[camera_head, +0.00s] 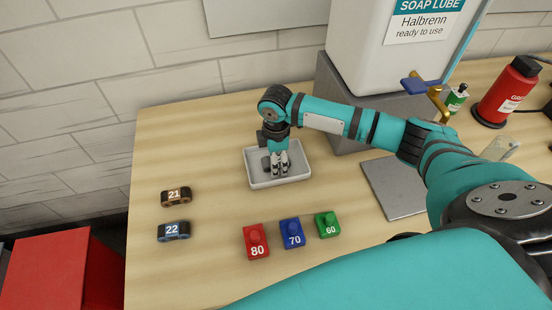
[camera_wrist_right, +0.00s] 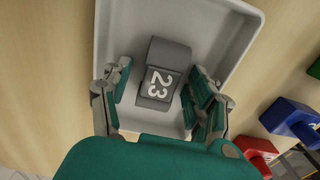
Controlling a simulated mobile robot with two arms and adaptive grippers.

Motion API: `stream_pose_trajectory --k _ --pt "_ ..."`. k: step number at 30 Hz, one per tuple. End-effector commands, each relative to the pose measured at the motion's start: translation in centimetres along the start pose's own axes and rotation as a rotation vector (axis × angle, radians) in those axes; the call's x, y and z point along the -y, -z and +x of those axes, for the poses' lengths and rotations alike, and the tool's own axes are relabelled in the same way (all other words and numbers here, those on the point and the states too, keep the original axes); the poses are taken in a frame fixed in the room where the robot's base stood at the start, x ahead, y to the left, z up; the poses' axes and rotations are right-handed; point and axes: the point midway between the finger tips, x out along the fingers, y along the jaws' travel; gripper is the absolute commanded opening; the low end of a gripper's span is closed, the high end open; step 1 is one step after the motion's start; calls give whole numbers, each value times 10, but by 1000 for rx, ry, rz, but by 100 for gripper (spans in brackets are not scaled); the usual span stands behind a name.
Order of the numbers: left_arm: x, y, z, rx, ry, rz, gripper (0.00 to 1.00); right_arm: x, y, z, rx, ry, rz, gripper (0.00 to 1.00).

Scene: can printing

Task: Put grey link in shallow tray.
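The grey link (camera_wrist_right: 163,72), marked 23, lies tilted in the wrist view inside the shallow tray (camera_wrist_right: 238,30), on its floor. The tray is a pale, low-walled rectangle and also shows in the head view (camera_head: 300,152), left of the dispenser. My right gripper (camera_head: 279,172) points down into the tray. In the right wrist view its fingers (camera_wrist_right: 158,96) are spread on either side of the link, with a small gap visible, so it looks open. In the head view the gripper mostly hides the link. My left gripper is not in view.
Links 21 (camera_head: 176,196) and 22 (camera_head: 174,231) lie left of the tray. Red 80 (camera_head: 256,241), blue 70 (camera_head: 292,233) and green 60 (camera_head: 327,224) blocks stand in front. A grey plate (camera_head: 395,187) lies right, near the soap lube dispenser (camera_head: 390,55). The table's left part is mostly clear.

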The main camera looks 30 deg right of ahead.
Motion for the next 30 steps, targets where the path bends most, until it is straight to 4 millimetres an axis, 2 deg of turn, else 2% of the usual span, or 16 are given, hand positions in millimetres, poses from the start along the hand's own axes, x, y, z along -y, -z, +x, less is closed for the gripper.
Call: stream_pose_trajectory --k 7,15,19,24,30 --pt "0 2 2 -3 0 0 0 -1 0 -9 0 -2 0 59" --pt "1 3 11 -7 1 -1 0 -1 0 -54 -1 -4 -1 59" --pt "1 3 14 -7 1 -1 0 -1 0 -70 0 -2 1 59" --pt "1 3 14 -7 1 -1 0 0 0 -78 0 1 1 59" --pt "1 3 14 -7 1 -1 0 0 0 -78 0 1 1 59"
